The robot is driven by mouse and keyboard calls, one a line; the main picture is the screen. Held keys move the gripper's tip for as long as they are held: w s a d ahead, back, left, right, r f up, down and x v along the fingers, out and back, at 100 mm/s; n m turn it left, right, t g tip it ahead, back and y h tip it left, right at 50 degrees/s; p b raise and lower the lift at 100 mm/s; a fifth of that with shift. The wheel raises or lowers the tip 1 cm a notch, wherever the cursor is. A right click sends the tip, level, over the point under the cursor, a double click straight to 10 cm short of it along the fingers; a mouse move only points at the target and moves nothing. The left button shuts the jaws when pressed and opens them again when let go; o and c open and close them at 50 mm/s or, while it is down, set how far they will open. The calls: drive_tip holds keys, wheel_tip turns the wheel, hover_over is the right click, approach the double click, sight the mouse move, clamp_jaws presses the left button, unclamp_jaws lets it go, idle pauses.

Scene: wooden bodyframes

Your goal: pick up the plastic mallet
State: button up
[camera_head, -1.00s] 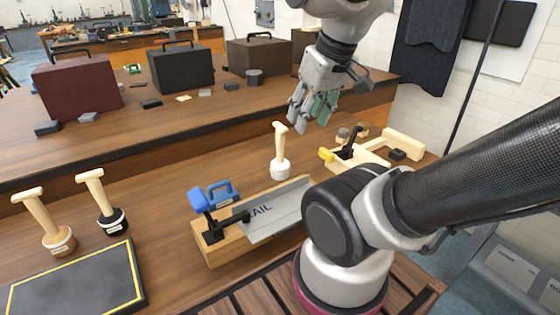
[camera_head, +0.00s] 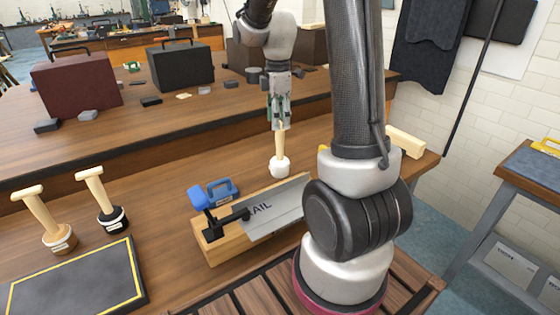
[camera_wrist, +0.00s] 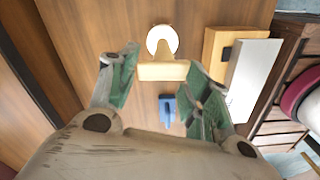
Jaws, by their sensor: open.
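The plastic mallet is the one with a white head (camera_head: 280,167) and a pale wooden handle; it stands head down on the workbench. My gripper (camera_head: 278,122) is right above it, pointing down, with the upper end of the handle hidden at the fingers. In the wrist view my gripper (camera_wrist: 165,78) is open, and the mallet's crossbar grip (camera_wrist: 163,71) lies across the gap between the fingertips. The white head shows beyond the crossbar. I cannot tell how deep the crossbar sits between the fingers.
Two other mallets, one brown-headed (camera_head: 60,239) and one black-headed (camera_head: 111,218), stand at the left behind a black mat (camera_head: 75,285). A wooden block (camera_head: 222,245) with a metal rail plate (camera_head: 272,215) and a blue-handled tool (camera_head: 222,190) lies in front of the white mallet.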

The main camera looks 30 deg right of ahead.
sight(280, 136)
drive_tip(key=f, duration=0.6)
drive_tip(key=shift+s+d+f, duration=0.15)
drive_tip(key=shift+s+f, duration=0.1)
drive_tip(key=shift+f, duration=0.05)
clamp_jaws()
